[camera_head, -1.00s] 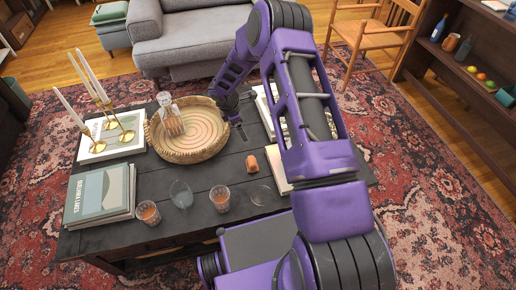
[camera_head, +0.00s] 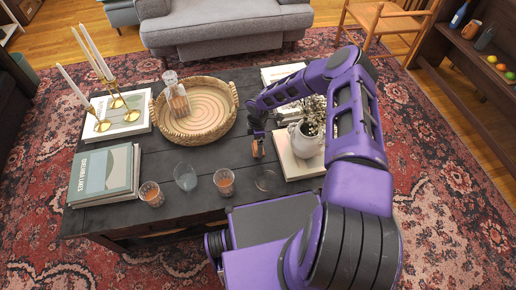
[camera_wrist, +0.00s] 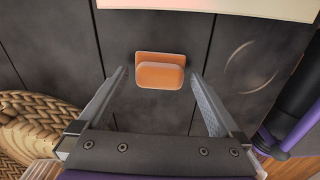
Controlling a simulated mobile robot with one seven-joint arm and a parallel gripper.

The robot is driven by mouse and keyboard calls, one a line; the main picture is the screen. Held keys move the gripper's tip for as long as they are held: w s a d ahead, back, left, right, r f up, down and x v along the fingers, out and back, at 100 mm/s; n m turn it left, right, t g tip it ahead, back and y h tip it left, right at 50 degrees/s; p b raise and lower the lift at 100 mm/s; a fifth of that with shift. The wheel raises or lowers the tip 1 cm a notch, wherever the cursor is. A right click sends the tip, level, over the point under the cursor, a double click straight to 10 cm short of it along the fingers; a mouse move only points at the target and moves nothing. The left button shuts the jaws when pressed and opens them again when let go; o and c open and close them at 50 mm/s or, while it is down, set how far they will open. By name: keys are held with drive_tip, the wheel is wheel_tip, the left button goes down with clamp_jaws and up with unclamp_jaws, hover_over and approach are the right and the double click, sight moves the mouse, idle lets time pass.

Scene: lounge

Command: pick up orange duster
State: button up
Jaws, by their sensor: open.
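The orange duster (camera_wrist: 160,72) lies on the dark tabletop in the wrist view, centred between and just beyond the fingertips of my gripper (camera_wrist: 160,85). The fingers are open, one on each side, and nothing is between them but bare tabletop near the palm. In the head view the duster (camera_head: 259,152) is a small orange patch, partly hidden by my gripper (camera_head: 258,142), which is right above or at it. I cannot tell the exact height gap.
The dark coffee table (camera_head: 215,160) also holds a woven tray (camera_head: 233,117) with a decanter (camera_head: 177,98), a white vase (camera_head: 303,140) on books, tumblers (camera_head: 223,182), a glass (camera_head: 185,176), stacked books (camera_head: 103,176) and brass candlesticks (camera_head: 130,112). A round glass item (camera_head: 267,180) stands close by.

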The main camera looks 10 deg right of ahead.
drive_tip(key=shift+f, duration=0.5)
drive_tip(key=c, duration=1.1)
drive_tip(key=shift+r, duration=0.15)
drive_tip(key=shift+c, duration=0.2)
wheel_tip(320, 180, up, 4)
drive_tip(key=shift+f+p, duration=0.1)
drive_tip(key=shift+p, duration=0.25)
drive_tip(key=s, duration=0.5)
drive_tip(key=s+b, duration=0.1)
drive_tip(key=s, duration=0.4)
drive_tip(key=s+b, duration=0.1)
drive_tip(key=s, duration=0.5)
drive_tip(key=shift+s+f, duration=0.1)
drive_tip(key=shift+f, duration=0.3)
drive_tip(key=shift+s+r+b, duration=0.1)
drive_tip(key=shift+s+b, duration=0.35)
drive_tip(key=shift+s, duration=0.45)
